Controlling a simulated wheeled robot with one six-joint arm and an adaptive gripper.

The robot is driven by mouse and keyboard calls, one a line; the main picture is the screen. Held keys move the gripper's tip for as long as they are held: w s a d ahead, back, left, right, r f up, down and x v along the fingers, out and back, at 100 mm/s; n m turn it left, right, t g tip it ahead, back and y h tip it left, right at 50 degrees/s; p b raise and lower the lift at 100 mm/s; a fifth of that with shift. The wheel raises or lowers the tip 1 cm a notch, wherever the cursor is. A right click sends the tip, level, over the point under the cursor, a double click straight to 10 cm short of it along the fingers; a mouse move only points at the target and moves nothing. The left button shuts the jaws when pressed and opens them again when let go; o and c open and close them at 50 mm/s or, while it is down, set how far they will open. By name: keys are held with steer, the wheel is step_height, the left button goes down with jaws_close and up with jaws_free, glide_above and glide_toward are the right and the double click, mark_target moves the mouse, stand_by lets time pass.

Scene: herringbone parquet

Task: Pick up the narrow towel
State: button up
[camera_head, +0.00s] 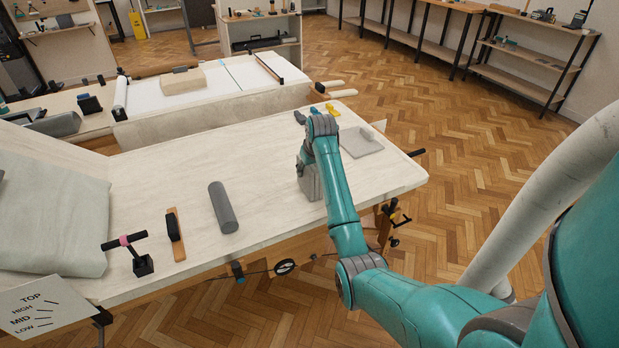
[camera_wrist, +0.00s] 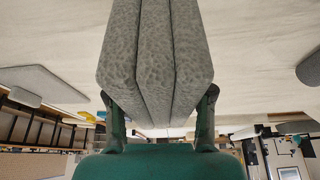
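A grey, folded, textile-like block, which looks like the narrow towel (camera_head: 310,184), is below my gripper (camera_head: 306,160) near the right part of the pale workbench. In the wrist view, the towel (camera_wrist: 155,60) fills the upper middle and shows three thick layers. The two dark fingers of my gripper (camera_wrist: 158,110) flank it, spread apart, one at each side. Whether they press on it is not clear. No gap between towel and bench shows in the head view. The arm hides part of the towel there.
A dark grey roll (camera_head: 223,207) lies left of the towel, and a thin grey pad (camera_head: 362,142) lies to its right. A brush (camera_head: 175,232), a black stand (camera_head: 142,262) and a large pale cloth (camera_head: 50,215) are farther left. The bench between is clear.

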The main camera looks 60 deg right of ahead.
steer(key=shift+r, duration=0.1)
step_height(320, 180, up, 10)
steer(key=shift+r, duration=0.2)
stand_by(0.4)
